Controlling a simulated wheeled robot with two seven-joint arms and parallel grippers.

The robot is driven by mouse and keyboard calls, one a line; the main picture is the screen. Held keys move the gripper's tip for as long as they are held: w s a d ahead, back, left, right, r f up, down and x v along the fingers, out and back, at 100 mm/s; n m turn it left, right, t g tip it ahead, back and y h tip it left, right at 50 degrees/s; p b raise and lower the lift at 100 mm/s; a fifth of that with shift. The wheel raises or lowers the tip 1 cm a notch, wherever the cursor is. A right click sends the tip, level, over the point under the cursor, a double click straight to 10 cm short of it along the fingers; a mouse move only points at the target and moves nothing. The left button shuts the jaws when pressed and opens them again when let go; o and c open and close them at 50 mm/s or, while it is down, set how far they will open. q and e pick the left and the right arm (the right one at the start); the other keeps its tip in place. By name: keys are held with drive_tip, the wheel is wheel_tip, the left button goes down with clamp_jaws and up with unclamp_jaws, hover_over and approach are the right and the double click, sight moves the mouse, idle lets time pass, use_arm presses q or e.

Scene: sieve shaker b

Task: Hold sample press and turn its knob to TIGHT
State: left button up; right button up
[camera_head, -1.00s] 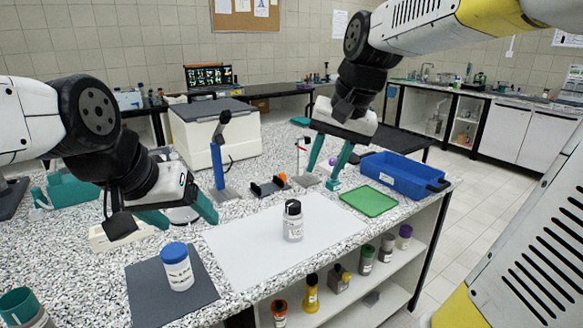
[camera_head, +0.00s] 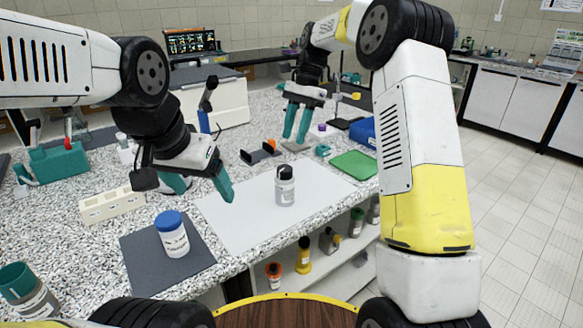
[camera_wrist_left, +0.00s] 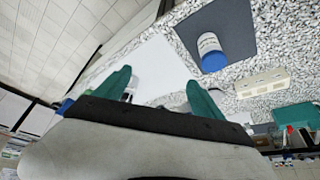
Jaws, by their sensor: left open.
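A low black device with an upright plate (camera_head: 260,153) and a small orange part (camera_head: 272,143) sits behind the white sheet in the head view. It may be the sample press; no TIGHT mark is readable. My left gripper (camera_head: 201,187) is open and empty, in front and to the left of this device, over the sheet's left edge. Its two teal fingers (camera_wrist_left: 160,92) are spread in the left wrist view. My right gripper (camera_head: 295,137) points down just right of the orange part, its fingers apart with nothing visible between them.
A white black-capped bottle (camera_head: 285,187) stands on the white sheet (camera_head: 243,225). A blue-capped bottle (camera_head: 172,235) stands on a dark mat (camera_head: 148,270). A green tray (camera_head: 353,164), a blue bin (camera_head: 364,132) and a blue post (camera_head: 204,122) stand around. The front sheet area is clear.

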use_arm(q)
drive_tip(key=w+a+f+m+g+y, duration=0.2)
drive_tip(key=w+f+m+y, duration=0.25)
drive_tip(key=m, duration=0.25)
drive_tip(key=m+t+y, duration=0.3)
drive_tip(key=m+t, duration=0.6)
drive_tip(key=m, duration=0.9)
hover_over(289, 191)
drive_tip(key=s, duration=0.5)
drive_tip(key=f, duration=0.8)
drive_tip(key=shift+w+a+f, duration=0.1)
drive_tip(key=shift+w+f, duration=0.15)
drive_tip(key=shift+f, duration=0.1)
drive_tip(key=f+m, duration=0.1)
drive_tip(key=w+f+m, duration=0.1)
drive_tip(key=w+d+f+t, duration=0.1)
drive_tip(key=f, duration=0.1)
drive_tip(key=shift+w+m+h, duration=0.15)
drive_tip(key=shift+m+h, duration=0.1)
drive_tip(key=shift+m, duration=0.15)
drive_tip(key=shift+w+f, duration=0.2)
drive_tip(key=shift+f, duration=0.15)
drive_tip(key=shift+w+a+f+m, duration=0.15)
drive_tip(key=shift+w+f+m, duration=0.15)
drive_tip(key=shift+w, duration=0.15)
drive_tip(key=shift+x, duration=3.55)
